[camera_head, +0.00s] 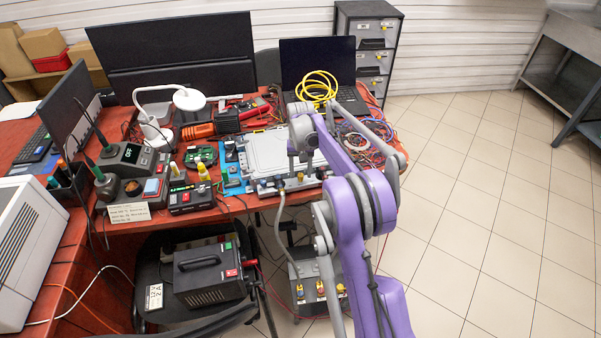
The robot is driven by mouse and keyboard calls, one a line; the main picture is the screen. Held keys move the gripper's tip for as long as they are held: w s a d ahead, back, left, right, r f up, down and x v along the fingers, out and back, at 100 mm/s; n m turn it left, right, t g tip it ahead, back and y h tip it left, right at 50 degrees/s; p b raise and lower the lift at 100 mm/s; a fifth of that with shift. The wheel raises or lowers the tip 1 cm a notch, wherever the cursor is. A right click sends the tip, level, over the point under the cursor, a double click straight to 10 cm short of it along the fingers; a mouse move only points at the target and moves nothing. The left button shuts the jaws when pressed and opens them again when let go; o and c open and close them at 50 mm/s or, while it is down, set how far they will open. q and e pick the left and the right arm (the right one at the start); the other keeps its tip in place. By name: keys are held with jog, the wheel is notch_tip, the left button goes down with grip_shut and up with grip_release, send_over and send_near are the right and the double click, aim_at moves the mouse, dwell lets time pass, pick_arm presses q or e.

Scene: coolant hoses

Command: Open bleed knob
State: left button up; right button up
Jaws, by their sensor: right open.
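A flat light-grey unit (265,152) lies on a blue mat (232,182) on the red table. Small fittings (279,183) line its front edge, and a grey hose (279,222) hangs down from there. The bleed knob is too small to tell apart from these fittings. My purple right arm reaches in from the lower right. My right gripper (300,157) is open above the right part of the grey unit's front edge, pointing down. It partly hides the unit, and whether it touches a fitting cannot be told. My left gripper is not in view.
A grey box with coloured fittings (312,285) stands below the table. A black power unit (208,274) sits on a chair in front. Yellow coiled cable (317,88), a laptop (318,62) and tangled wires (368,137) crowd the table's right. Open tiled floor (490,215) lies right.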

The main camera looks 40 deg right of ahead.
jog(key=shift+f, duration=0.3)
grip_shut()
jog(key=shift+n, duration=0.3)
jog(key=n, duration=0.3)
jog(key=shift+n, duration=0.3)
jog(key=n, duration=0.6)
dwell(0.5)
